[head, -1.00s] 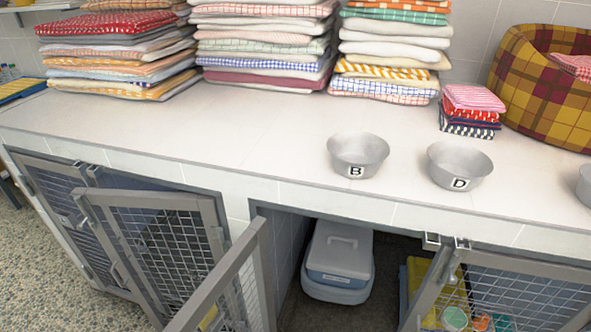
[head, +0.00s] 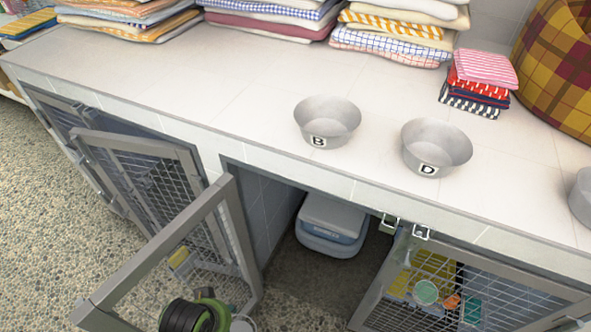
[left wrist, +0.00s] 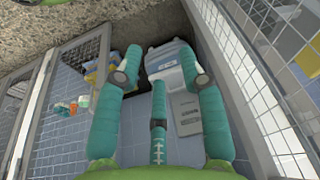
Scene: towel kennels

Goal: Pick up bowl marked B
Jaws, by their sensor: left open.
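The bowl marked B (head: 327,116) is a grey metal bowl standing upright on the white tiled counter (head: 235,95), near its front edge. Its black B label faces me. In the head view only a black and green part of my arm shows at the bottom. My right gripper is in neither view.
The bowl marked D (head: 437,147) stands just right of bowl B, with another bowl (head: 583,195) at the right edge. Folded towels (head: 400,35) line the back. Open mesh doors (head: 212,215) jut out below the counter. A grey-blue box (head: 331,226) sits inside the kennel.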

